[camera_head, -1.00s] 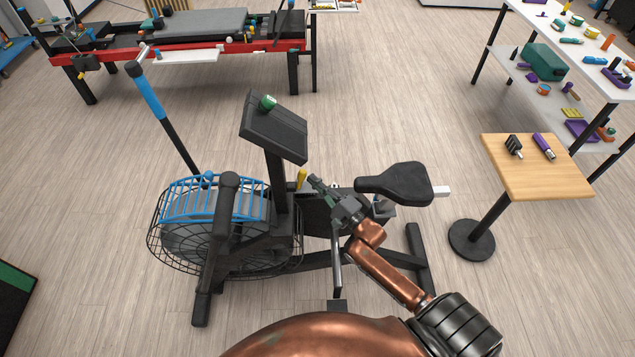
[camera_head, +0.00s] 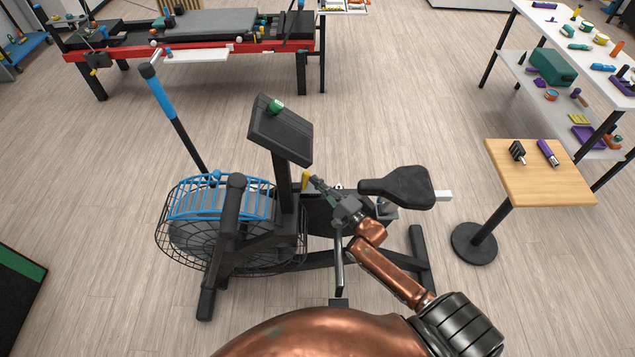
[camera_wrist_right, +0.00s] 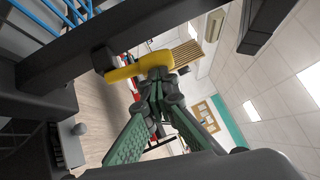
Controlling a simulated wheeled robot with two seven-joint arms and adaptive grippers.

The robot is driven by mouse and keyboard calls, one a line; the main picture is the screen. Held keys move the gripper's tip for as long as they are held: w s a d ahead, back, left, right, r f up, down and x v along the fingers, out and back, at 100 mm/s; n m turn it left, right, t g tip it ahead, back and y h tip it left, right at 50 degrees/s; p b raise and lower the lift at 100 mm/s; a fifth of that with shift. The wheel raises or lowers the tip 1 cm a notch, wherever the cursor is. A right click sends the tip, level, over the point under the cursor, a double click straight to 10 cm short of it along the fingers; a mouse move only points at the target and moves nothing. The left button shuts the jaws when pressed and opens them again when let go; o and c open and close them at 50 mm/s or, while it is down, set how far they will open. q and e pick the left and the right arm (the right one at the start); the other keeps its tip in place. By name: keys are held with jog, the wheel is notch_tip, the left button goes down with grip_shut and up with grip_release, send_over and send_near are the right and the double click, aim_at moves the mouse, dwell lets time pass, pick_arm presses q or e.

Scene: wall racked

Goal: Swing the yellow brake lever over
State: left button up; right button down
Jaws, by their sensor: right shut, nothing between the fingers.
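The yellow brake lever (camera_head: 306,175) is a short handle on the exercise bike's frame, just right of the console post in the head view. In the right wrist view the lever (camera_wrist_right: 126,73) lies across the upper middle, its left end by a dark frame bar. My right gripper (camera_head: 313,183) has its fingertips right at the lever. In the wrist view its green-and-grey fingers (camera_wrist_right: 157,82) meet at the tips, in front of the lever's right part. They are shut with nothing between them. Whether they touch the lever I cannot tell. My left gripper is not in view.
The bike's console (camera_head: 281,132) rises above the lever, with the black saddle (camera_head: 397,187) to the right. The caged flywheel (camera_head: 215,235) is to the left. A small wooden table (camera_head: 535,180) stands further right. The floor around the bike is open.

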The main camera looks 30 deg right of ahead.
jog(key=d+v, duration=0.2)
jog(key=v, duration=1.1)
jog(key=shift+w+d+f, duration=0.3)
jog(key=shift+w+f, duration=0.05)
jog(key=shift+w, duration=0.05)
